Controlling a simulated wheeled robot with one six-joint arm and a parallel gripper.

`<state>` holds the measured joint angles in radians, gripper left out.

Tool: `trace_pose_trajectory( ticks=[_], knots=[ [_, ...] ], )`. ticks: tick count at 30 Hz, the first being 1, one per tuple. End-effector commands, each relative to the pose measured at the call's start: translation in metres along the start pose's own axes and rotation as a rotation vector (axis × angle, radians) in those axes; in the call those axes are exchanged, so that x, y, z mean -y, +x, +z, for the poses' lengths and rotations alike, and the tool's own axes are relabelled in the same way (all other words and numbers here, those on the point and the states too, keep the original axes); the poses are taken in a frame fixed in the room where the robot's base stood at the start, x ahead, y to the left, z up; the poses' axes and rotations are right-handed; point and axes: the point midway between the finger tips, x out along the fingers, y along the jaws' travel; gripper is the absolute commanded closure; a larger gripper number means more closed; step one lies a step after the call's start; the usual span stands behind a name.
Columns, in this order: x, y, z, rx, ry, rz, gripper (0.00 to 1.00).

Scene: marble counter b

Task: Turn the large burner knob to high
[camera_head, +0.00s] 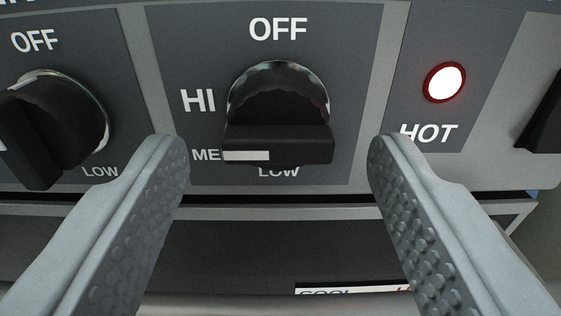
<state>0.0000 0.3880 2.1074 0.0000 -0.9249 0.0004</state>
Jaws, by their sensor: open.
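A black knob (278,145) with a shiny round base sits in the middle, on a grey panel (345,60) marked OFF, HI, ME (partly covered) and LOW. Its grip bar lies level, with a white mark at its left end beside ME. My gripper (278,148) is open, with one ridged finger to the left of the knob and one to the right. A clear gap shows on both sides and neither finger appears to touch it. How far the fingertips reach in depth along the knob is hard to tell. No burner name is readable.
Another black knob (62,115) is at the left, close to my left finger. A lit red-rimmed HOT light (444,83) is at the right, above my right finger. Part of another black knob (545,115) shows at the right edge. A dark recessed front with a ledge lies below.

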Motion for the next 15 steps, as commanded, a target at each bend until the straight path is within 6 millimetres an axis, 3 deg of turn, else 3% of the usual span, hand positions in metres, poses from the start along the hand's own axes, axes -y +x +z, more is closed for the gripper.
trace_pose_trajectory(
  ticks=[15],
  knots=[
    [0.000,-0.040,0.001,0.001,0.000,0.000,0.42]
  ],
)
